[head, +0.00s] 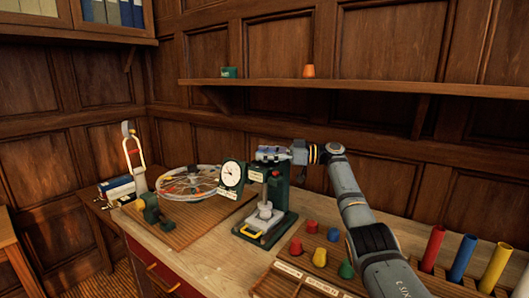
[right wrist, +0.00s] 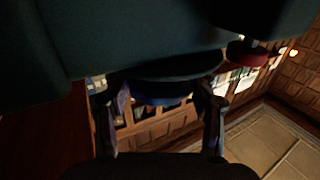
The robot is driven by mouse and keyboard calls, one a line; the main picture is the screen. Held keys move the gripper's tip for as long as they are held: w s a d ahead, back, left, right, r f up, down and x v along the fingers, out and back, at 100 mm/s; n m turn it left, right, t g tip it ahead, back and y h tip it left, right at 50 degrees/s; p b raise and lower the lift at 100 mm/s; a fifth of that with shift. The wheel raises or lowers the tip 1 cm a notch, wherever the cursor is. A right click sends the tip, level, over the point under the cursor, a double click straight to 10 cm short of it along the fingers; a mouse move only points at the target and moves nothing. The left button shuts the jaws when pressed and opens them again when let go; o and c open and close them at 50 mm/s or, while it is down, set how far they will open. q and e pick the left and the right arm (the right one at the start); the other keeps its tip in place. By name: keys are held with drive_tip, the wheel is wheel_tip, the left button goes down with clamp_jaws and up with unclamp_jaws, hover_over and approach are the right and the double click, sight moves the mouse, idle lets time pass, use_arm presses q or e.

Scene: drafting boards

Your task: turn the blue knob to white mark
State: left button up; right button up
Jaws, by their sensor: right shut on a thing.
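A green press-like device (head: 279,196) with a pale plunger stands on the bench. My right gripper (head: 292,153) reaches its upper part from the right. In the right wrist view, the blue knob (right wrist: 160,98) sits under the dark green body, between the two fingers of my right gripper, which is shut on it. In the head view I cannot make out the knob; the gripper and the device's top appear to cover it. I cannot make out a white mark in either view. My left gripper is not in view.
A white dial gauge (head: 232,174) and a spoked wheel (head: 190,183) stand left of the device. A board with coloured pegs (head: 320,257) lies in front of my right arm. Coloured tubes (head: 462,257) stand at right. A shelf (head: 370,86) runs above.

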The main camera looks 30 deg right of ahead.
drive_tip(key=shift+f, duration=0.15)
drive_tip(key=o, duration=1.2)
drive_tip(key=shift+s+d, duration=0.1)
drive_tip(key=shift+c, duration=0.2)
drive_tip(key=v, duration=1.2)
